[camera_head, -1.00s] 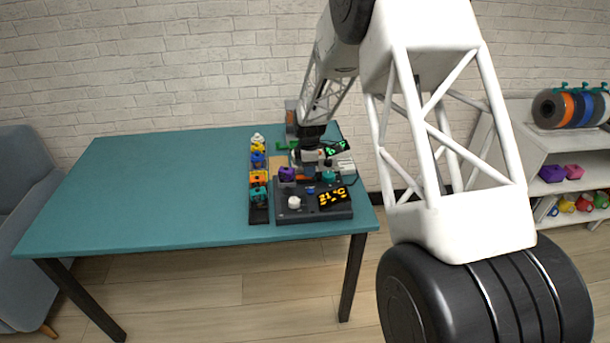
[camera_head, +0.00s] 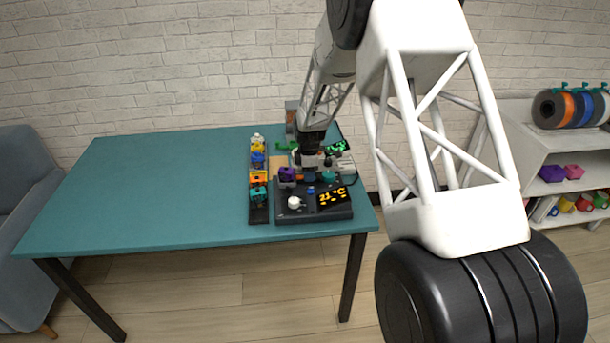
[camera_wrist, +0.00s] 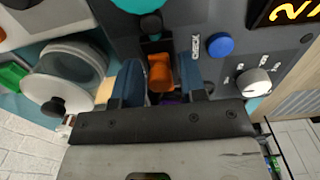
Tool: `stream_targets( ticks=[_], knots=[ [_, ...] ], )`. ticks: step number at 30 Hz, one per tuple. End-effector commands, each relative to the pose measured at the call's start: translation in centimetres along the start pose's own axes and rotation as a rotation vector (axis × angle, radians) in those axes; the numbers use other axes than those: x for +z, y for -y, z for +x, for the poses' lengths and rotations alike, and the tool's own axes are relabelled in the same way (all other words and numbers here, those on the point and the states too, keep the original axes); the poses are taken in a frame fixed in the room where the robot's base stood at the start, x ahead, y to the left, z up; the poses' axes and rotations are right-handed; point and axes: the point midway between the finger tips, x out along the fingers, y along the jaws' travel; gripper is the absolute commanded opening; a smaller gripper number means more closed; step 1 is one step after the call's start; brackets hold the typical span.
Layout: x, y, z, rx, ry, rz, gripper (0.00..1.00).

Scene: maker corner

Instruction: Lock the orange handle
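The orange handle (camera_wrist: 160,72) stands on a dark control panel (camera_wrist: 235,65) in the wrist view. My gripper (camera_wrist: 160,84) is open, with one blue-grey finger to the left of the handle and one to the right. A gap shows between each finger and the handle, and I see no contact. The handle's lower part is hard to make out near the gripper body. In the head view my gripper (camera_head: 311,170) is low over the back of the panel (camera_head: 285,215) and largely covers the handle there.
On the panel are a blue button (camera_wrist: 220,45), a white knob (camera_wrist: 254,82), a teal round part (camera_wrist: 138,3) and an orange-lit display (camera_head: 332,197). A purple part (camera_head: 287,174) is close to my gripper. A rail of coloured parts (camera_head: 258,213) stands left. The teal table's left side is clear.

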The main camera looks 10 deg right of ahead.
Motion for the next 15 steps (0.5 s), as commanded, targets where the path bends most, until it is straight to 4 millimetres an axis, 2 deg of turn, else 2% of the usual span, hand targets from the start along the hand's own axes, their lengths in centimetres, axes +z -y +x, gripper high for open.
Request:
stream_targets(
  ticks=[1, 6, 15],
  knots=[
    [0.0, 0.0, 0.0, 0.0, 0.0, 0.0, 0.34],
    [0.0, 0.0, -0.01, 0.0, 0.0, 0.0, 0.1],
    [-0.15, 0.0, -0.01, 0.0, 0.0, 0.0, 0.1]
  ],
)
